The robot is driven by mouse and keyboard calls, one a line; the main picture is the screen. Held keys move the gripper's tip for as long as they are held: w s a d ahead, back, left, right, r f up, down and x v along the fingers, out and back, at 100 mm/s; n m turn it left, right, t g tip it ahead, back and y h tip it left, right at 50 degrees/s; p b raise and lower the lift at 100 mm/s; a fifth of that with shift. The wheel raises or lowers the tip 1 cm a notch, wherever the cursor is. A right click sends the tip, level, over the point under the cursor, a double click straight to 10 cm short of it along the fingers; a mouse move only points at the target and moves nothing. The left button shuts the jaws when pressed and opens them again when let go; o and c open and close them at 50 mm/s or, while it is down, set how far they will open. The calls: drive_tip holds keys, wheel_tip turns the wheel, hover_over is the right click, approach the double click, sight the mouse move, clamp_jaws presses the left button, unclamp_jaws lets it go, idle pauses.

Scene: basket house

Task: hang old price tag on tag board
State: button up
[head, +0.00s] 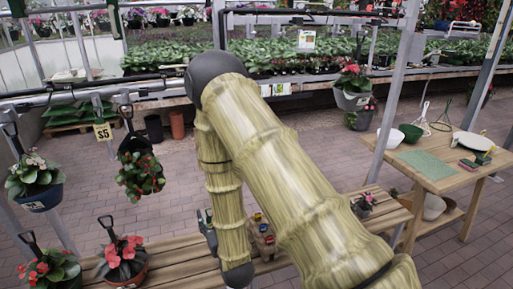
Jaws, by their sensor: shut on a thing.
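My gripper (206,222) shows only in part, low in the middle of the head view, beside the lower end of my arm and over the slatted wooden bench. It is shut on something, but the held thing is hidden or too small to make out. A yellow "$5" price tag (103,131) hangs at the left, below the rail. A small brown wooden piece (264,246) with yellow, red and blue bits stands on the bench right of my gripper. I cannot tell whether it is the tag board.
Hanging flower pots (137,172) and (36,178) are at the left. Potted red flowers (124,255) stand on the bench (185,258). A wooden table (440,185) with bowls and a green mat (426,165) is at the right. Grey posts rise nearby. The paved floor behind is mostly clear.

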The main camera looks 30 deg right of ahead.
drive_tip(key=w+d+r+m+g+h+p, duration=0.1)
drive_tip(key=w+d+r+m+h+p, duration=0.15)
drive_tip(key=d+r, duration=0.75)
drive_tip(key=w+d+r+m+h+p, duration=0.1)
drive_tip(key=w+d+r+h, duration=0.15)
drive_tip(key=d+r, duration=0.75)
drive_tip(key=w+d+f, duration=0.4)
drive_tip(key=w+d, duration=0.1)
drive_tip(key=w, duration=0.2)
drive_tip(key=shift+w+d+f, duration=0.2)
drive_tip(key=shift+w+d, duration=0.05)
drive_tip(key=shift+n, duration=0.25)
drive_tip(key=shift+w, duration=0.2)
drive_tip(key=shift+b+x, duration=0.6)
drive_tip(key=shift+x, duration=0.55)
drive_tip(key=shift+w+a, duration=0.1)
drive_tip(key=shift+w, duration=0.1)
drive_tip(key=shift+w, duration=0.3)
